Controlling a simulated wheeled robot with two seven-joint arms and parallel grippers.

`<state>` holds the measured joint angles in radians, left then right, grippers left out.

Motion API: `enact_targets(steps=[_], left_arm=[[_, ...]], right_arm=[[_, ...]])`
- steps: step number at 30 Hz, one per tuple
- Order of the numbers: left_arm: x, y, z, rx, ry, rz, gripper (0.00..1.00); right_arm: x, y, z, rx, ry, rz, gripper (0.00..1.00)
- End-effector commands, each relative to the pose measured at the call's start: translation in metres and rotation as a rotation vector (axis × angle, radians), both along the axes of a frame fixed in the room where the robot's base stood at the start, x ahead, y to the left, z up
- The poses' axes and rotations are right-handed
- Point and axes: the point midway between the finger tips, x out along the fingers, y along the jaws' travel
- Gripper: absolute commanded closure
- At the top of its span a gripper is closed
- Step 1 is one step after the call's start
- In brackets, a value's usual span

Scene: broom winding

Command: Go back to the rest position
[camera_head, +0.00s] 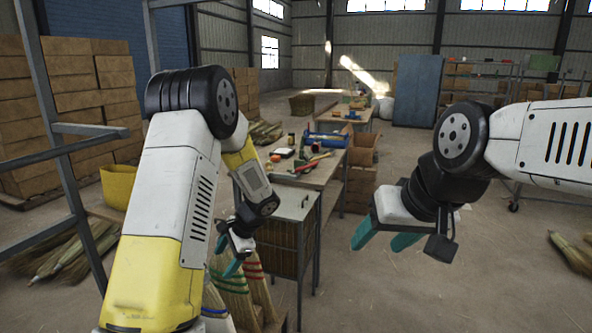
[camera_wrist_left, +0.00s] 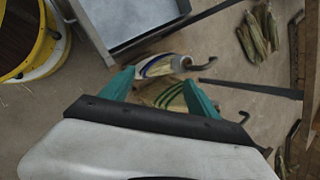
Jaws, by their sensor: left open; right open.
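My left gripper (camera_head: 233,262) hangs low in the head view, beside the near end of the workbench, its teal fingers pointing down. The left wrist view shows its two teal fingers (camera_wrist_left: 160,92) spread apart with nothing gripped. Brooms with coloured bands (camera_head: 232,288) stand just below and behind it in the head view. In the left wrist view, banded broom heads (camera_wrist_left: 165,66) show beyond and between the fingers, at a distance I cannot tell. My right gripper (camera_head: 382,236) is open and empty in the air at the right, its teal fingers pointing down-left over bare floor.
A workbench (camera_head: 318,176) with tools stands in the middle, with a metal-topped bin (camera_head: 288,205) at its near end. A metal rack (camera_head: 62,130) is at the left near my left arm. Broom bundles (camera_head: 75,250) lie on the left floor. The floor at right centre is clear.

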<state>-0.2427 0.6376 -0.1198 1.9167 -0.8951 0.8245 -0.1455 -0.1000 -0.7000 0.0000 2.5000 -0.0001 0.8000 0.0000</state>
Motion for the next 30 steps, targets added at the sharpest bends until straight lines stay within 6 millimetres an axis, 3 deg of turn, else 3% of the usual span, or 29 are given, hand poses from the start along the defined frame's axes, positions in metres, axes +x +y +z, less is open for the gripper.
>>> enact_targets(steps=[1,6,15,24,30], left_arm=[[-0.008,0.001,0.023,-0.041,-0.036,0.049,0.31],[-0.043,-0.003,0.083,-0.180,-0.135,0.204,0.31],[-0.115,-0.016,0.168,-0.438,-0.299,0.443,0.31],[-0.195,-0.039,0.225,-0.709,-0.449,0.638,0.31],[-0.237,-0.055,0.245,-0.864,-0.525,0.729,0.31]], right_arm=[[0.000,0.000,0.000,0.000,0.000,0.000,0.42],[0.000,0.000,0.000,0.000,0.000,0.000,0.42],[0.000,0.000,0.000,0.000,0.000,0.000,0.42],[0.000,0.000,0.000,0.000,0.000,0.000,0.42],[0.000,0.000,0.000,0.000,0.000,0.000,0.42]])
